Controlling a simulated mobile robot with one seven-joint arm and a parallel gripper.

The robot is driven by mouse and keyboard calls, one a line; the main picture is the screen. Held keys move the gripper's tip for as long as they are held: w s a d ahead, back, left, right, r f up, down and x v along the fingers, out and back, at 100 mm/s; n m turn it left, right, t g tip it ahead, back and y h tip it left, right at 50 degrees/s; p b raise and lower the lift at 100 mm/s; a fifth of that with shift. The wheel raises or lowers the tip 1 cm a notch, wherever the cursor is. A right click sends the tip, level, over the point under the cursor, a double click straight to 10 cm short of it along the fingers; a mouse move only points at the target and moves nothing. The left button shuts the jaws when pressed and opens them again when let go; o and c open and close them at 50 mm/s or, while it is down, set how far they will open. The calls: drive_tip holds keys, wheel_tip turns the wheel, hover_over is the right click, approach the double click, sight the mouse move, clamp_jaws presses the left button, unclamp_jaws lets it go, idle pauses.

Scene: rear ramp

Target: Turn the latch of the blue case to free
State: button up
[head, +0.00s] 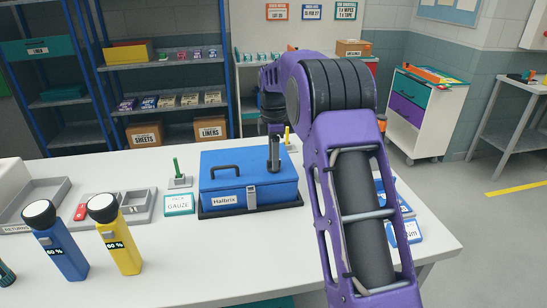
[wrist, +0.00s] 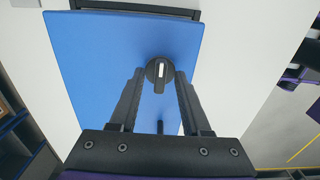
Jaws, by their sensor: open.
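The blue case (head: 232,190) sits closed on the white table in the head view, with a black carry handle (head: 226,168) and a pale front clasp (head: 251,195). In the wrist view, its blue lid (wrist: 95,60) carries a round dark latch knob (wrist: 151,70) with a white mark running roughly up and down the picture. My gripper (wrist: 160,73) is open, one finger on each side of the knob; I cannot tell whether they touch it. In the head view, my gripper (head: 274,152) points down at the lid's right part and hides the knob.
A gauze card (head: 179,204) and a green-handled item (head: 177,172) stand left of the case. Blue (head: 60,250) and yellow (head: 121,245) lamps and a grey tray (head: 134,215) are further left. Blue cards (head: 405,232) lie at right, partly behind my arm. The front middle table is clear.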

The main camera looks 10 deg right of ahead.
clamp_jaws()
drive_tip(key=shift+m, duration=0.4)
drive_tip(key=m, duration=0.3)
drive_tip(key=shift+m, duration=0.3)
drive_tip(key=m, duration=0.4)
drive_tip(key=shift+m, duration=0.3)
drive_tip(key=m, duration=0.4)
drive_tip(key=shift+m, duration=2.5)
